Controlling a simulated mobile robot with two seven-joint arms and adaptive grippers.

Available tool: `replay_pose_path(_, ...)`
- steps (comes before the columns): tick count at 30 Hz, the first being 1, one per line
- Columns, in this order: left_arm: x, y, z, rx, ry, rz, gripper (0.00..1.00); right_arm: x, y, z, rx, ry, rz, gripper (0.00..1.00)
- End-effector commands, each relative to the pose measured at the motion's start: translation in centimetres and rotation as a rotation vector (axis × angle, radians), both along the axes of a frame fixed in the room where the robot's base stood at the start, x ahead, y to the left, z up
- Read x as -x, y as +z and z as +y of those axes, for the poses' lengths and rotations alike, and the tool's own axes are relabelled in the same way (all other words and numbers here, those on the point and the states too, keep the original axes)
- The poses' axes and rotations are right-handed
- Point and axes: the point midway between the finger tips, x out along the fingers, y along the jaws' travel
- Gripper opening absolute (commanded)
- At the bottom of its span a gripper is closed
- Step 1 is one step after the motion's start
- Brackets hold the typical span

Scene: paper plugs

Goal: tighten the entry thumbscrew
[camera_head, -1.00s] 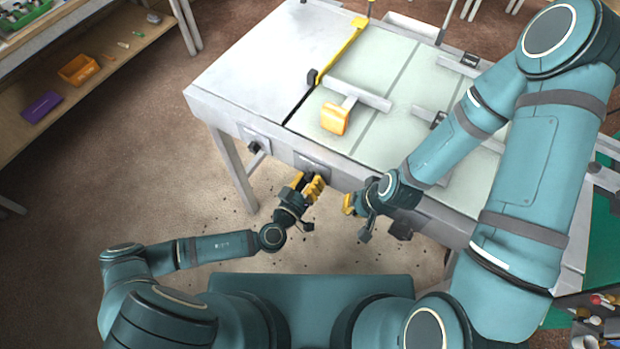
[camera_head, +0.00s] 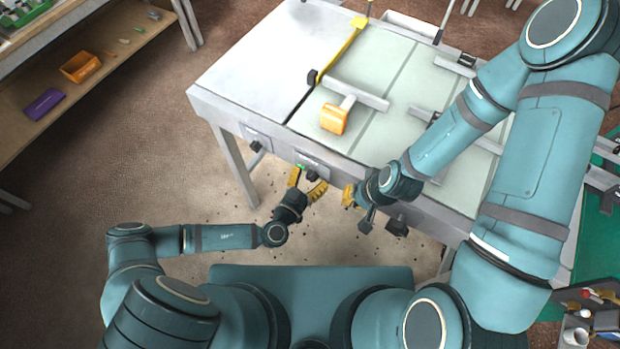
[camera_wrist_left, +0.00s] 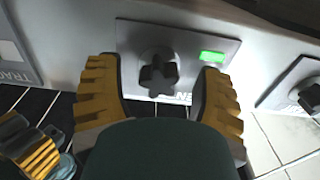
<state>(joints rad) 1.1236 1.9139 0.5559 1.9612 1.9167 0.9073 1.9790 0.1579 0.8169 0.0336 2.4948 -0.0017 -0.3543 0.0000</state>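The entry thumbscrew is a dark lobed knob (camera_wrist_left: 158,75) on a grey plate (camera_wrist_left: 135,36) on the table's front face. A green light (camera_wrist_left: 212,56) shows on that plate; it also shows in the head view (camera_head: 300,167). My left gripper (camera_head: 306,184) is open in front of the plate. In the left wrist view its yellow fingers (camera_wrist_left: 158,92) stand apart on either side of the knob, with clear gaps to it. My right gripper (camera_head: 350,195) is close by, to the right in the head view; its finger opening is unclear.
The white table (camera_head: 262,62) carries an orange-handled tool (camera_head: 334,118) and a yellow bar (camera_head: 345,48). Other dark knobs sit on the front face, one to the left (camera_head: 256,146) and one to the right (camera_head: 397,225). Shelves (camera_head: 100,75) stand at far left. Floor left of the table is clear.

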Motion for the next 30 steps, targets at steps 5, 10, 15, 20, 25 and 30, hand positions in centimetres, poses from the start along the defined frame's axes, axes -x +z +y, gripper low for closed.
replay_pose_path(5, 0.0, 0.1, 0.0, 0.002, 0.000, 0.000, 0.67, 0.0, 0.0, 0.0, 0.000, 0.000, 0.000, 0.00)
replay_pose_path(10, 0.0, 0.1, 0.0, 0.004, 0.000, 0.000, 0.67, 0.0, 0.0, 0.0, 0.000, 0.000, 0.000, 0.00)
replay_pose_path(15, 0.0, 0.1, 0.0, 0.004, 0.000, 0.000, 0.67, 0.0, 0.0, 0.0, 0.000, 0.000, 0.000, 0.00)
replay_pose_path(20, 0.4, 0.1, 0.2, 0.003, 0.000, 0.001, 0.67, 0.0, 0.0, 0.0, 0.000, 0.000, 0.000, 0.00)
replay_pose_path(25, 1.2, 0.1, 0.8, 0.003, 0.002, 0.001, 0.67, 0.0, 0.0, 0.0, 0.000, 0.000, 0.000, 0.00)
replay_pose_path(30, 2.2, 0.1, 1.3, 0.004, 0.001, 0.001, 0.67, 0.0, -0.1, 0.0, 0.000, 0.000, 0.000, 0.00)
